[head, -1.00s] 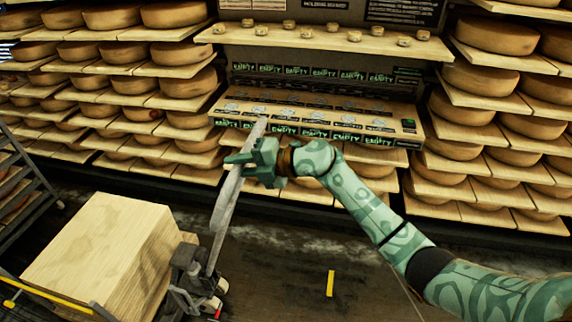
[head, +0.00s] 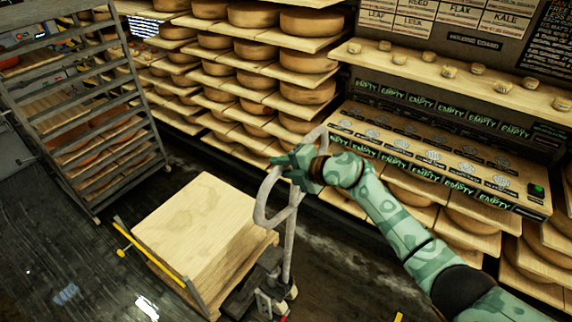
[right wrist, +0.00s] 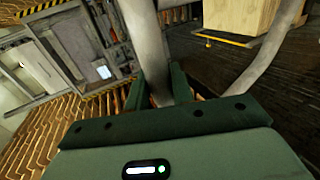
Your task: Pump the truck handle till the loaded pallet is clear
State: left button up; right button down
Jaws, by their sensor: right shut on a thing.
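The truck handle (head: 268,203) is a pale grey metal loop on a shaft, standing up from the pallet truck (head: 262,290). My right gripper (head: 290,170) is shut on the side of the loop near its top. In the right wrist view the handle (right wrist: 148,45) passes between the gripper's two fingers (right wrist: 158,88). My left gripper is out of view.
A grey rack (head: 90,120) with cheese wheels stands at the left. Shelves of cheese wheels (head: 308,55) line the back. A sloped counter with "EMPTY" labels (head: 440,150) is at the right. A yellow bar (head: 150,258) runs along the load's near side. Dark floor shows at lower left.

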jog(key=c, duration=1.3)
grip_release()
jog(key=shift+o, duration=0.2)
jog(key=shift+d, duration=0.1)
jog(key=shift+s+d+r, duration=0.15)
jog(key=shift+d, duration=0.1)
jog(key=p+v, duration=0.1)
jog(key=v, duration=1.4)
jog(key=shift+d, duration=0.3)
jog(key=shift+s+r, duration=0.1)
